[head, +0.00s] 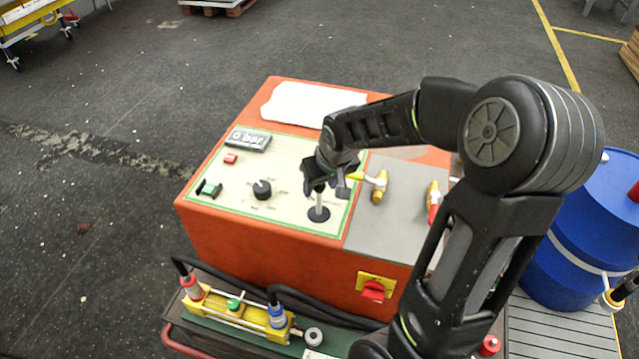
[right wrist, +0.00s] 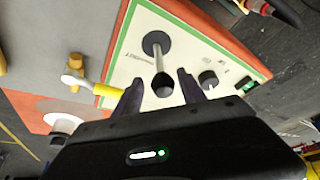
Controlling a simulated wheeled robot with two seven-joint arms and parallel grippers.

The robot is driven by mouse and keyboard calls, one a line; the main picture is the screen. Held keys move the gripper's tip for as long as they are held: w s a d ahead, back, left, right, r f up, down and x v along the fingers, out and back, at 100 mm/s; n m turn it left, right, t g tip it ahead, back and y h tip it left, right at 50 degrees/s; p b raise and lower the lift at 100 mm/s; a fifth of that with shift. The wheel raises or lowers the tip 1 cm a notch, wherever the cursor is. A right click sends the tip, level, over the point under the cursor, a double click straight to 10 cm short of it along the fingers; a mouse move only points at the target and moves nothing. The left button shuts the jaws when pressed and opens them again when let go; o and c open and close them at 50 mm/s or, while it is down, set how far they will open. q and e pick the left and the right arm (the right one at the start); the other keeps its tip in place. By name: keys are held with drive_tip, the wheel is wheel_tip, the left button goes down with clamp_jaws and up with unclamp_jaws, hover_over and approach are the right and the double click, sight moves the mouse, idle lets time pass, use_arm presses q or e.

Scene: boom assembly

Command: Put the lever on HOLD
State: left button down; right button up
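The lever (head: 319,211) is a metal rod rising from a round black base on the cream panel of the orange machine. In the right wrist view the lever's rod (right wrist: 159,60) ends in a black knob towards the camera. My right gripper (head: 327,184) is over the lever's top. In the right wrist view its fingers (right wrist: 160,82) are apart, one on each side of the knob, with gaps visible. The gripper hides the knob in the head view. The panel lettering around the lever is too small to read, so I cannot tell the HOLD mark. My left gripper is not in view.
A black rotary knob (head: 262,189), a green switch (head: 209,189), a red button (head: 231,158) and a pressure display (head: 248,139) share the panel. A yellow-handled valve (head: 379,185) stands close right of the gripper. A blue barrel (head: 584,235) stands at right.

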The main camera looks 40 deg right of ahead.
drive_tip(key=shift+a+r, duration=0.1)
drive_tip(key=shift+r, duration=0.1)
drive_tip(key=shift+r, duration=0.35)
drive_tip(key=v, duration=0.7)
drive_tip(key=shift+s+f, duration=0.1)
